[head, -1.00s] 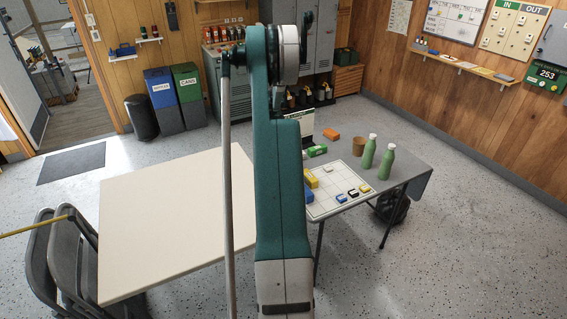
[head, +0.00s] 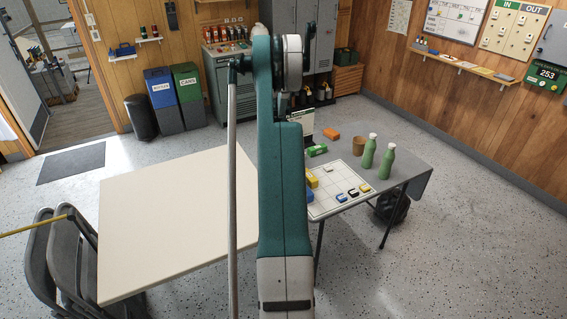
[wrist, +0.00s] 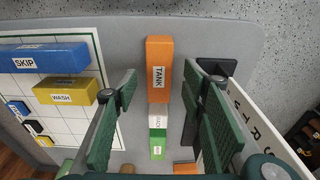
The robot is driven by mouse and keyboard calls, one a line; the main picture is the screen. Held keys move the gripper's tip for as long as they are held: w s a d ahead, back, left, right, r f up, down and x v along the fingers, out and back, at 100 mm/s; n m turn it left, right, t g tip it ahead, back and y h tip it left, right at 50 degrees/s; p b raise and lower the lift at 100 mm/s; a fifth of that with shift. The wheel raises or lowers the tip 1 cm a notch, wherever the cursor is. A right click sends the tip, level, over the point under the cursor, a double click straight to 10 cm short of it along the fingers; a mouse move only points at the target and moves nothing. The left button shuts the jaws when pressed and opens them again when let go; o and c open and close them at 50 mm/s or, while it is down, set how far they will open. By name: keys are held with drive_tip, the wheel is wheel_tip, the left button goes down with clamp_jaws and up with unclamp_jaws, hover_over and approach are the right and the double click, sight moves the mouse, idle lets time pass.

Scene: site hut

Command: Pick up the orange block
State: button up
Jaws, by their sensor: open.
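In the wrist view an orange block (wrist: 159,98) labelled TANK lies on the grey table, lengthwise between my gripper's fingers. My gripper (wrist: 160,80) is open, one finger to the left of this block and one to the right; it holds nothing. A second orange block (wrist: 187,168) shows partly at the bottom edge of the wrist view. In the head view one orange block (head: 331,133) lies near the back of the grey table. My arm hides the gripper and part of the table there.
A green block with a white label (wrist: 157,148) lies just below the TANK block. A gridded board (wrist: 75,118) carries a blue block (wrist: 45,57) and a yellow block (wrist: 65,92). A white sign (wrist: 225,100) stands to the right. Two green bottles (head: 386,162) stand at the table's right.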

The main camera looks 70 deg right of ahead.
drive_tip(key=shift+f, duration=0.1)
drive_tip(key=shift+s+d+f+b, duration=0.1)
drive_tip(key=shift+s+f+b, duration=0.05)
drive_tip(key=shift+f, duration=0.7)
drive_tip(key=shift+s+d+f+b, duration=0.1)
drive_tip(key=shift+f+b, duration=0.1)
drive_tip(key=shift+f, duration=0.6)
drive_tip(key=shift+s+d+f+b, duration=0.1)
drive_tip(key=shift+s+f+b, duration=0.05)
drive_tip(key=shift+f, duration=0.7)
drive_tip(key=c, duration=1)
